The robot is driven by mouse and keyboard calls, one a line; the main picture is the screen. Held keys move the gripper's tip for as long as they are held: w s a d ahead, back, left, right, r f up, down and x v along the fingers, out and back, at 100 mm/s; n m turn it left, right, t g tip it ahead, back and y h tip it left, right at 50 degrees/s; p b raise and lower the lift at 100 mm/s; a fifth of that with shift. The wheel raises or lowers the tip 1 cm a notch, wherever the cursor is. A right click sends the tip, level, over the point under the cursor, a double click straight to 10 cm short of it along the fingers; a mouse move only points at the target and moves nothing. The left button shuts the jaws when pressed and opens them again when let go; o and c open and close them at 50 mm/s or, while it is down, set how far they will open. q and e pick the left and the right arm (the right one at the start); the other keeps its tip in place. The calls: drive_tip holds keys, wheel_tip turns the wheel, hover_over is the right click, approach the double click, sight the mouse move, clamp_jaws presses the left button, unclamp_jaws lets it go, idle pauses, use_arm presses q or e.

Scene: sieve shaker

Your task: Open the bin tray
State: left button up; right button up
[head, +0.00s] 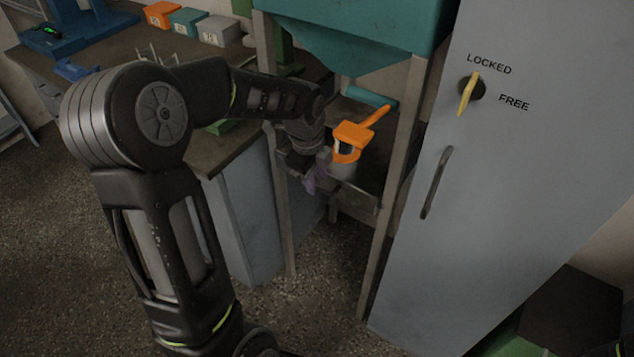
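The bin is a teal hopper (365,45) held on a grey metal frame (388,200). A teal bar-like part (368,97) shows under the hopper; I cannot tell if it belongs to the bin tray. An orange piece with a handle (352,134) sits below it, around or against a pale cup-like container (343,168) on the frame's shelf. My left gripper (312,182), with purplish fingertips, is just left of that container, at the front of the frame. Its finger gap is too small and dark to read, and contact is unclear. My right gripper is out of view.
A grey cabinet (510,170) with a yellow knob (468,93) between LOCKED and FREE and a dark handle (436,183) stands on the right. A workbench (235,158) with orange, teal and grey boxes (187,20) is behind my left arm. Speckled floor is clear in front.

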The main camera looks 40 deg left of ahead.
use_arm(q)
drive_tip(key=shift+w+f, duration=0.25)
drive_tip(key=shift+f, duration=0.95)
clamp_jaws()
idle(0.6)
